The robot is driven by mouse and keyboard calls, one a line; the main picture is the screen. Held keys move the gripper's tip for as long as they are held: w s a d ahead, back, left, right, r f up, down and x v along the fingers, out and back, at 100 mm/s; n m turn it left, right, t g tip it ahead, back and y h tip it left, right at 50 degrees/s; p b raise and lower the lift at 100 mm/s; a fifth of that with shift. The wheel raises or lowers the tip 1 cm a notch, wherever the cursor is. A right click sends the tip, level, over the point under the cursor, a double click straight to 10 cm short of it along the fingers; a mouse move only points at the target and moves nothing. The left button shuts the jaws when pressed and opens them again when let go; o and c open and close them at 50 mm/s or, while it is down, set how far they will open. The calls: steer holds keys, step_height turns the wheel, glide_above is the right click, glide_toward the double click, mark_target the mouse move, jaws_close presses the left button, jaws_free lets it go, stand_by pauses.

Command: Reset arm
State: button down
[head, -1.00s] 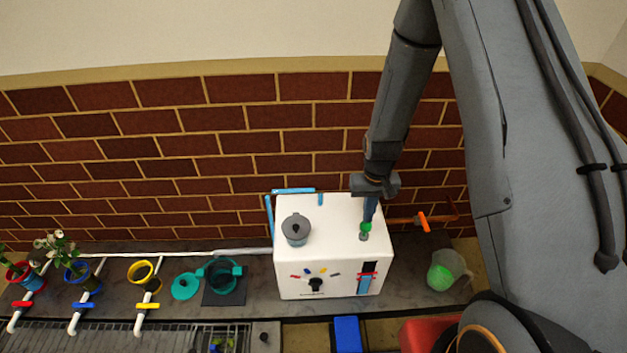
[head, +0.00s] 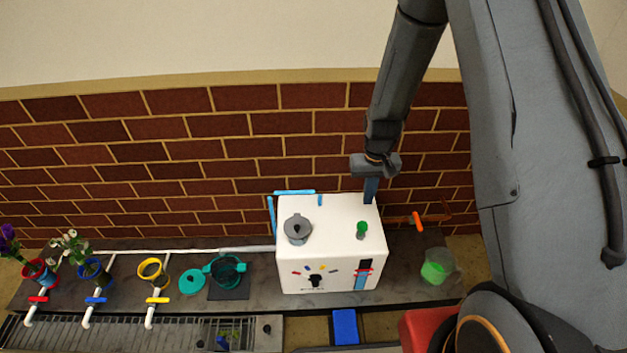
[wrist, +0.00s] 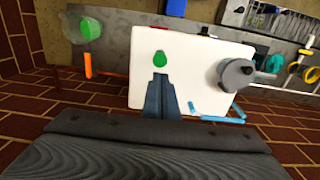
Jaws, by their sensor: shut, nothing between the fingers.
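My gripper (head: 371,190) is shut and empty. In the head view it hangs at the back right of the white box (head: 325,226), pointing down. A small green-topped knob (head: 361,229) stands on the box's top, in front of the gripper and apart from it. In the wrist view the shut fingers (wrist: 160,82) point toward the white box (wrist: 205,65), with the green knob (wrist: 160,59) just beyond their tips.
A grey lidded pot (head: 298,229) sits on the box. An orange-handled pipe (head: 418,221) and a cup with green contents (head: 436,267) are to its right.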

steer(key=shift+f, duration=0.1)
steer(key=s+r+p, duration=0.3)
steer(key=s+r, duration=1.9)
steer(key=r, duration=0.4)
steer(key=shift+r, duration=0.35)
stand_by(1.2)
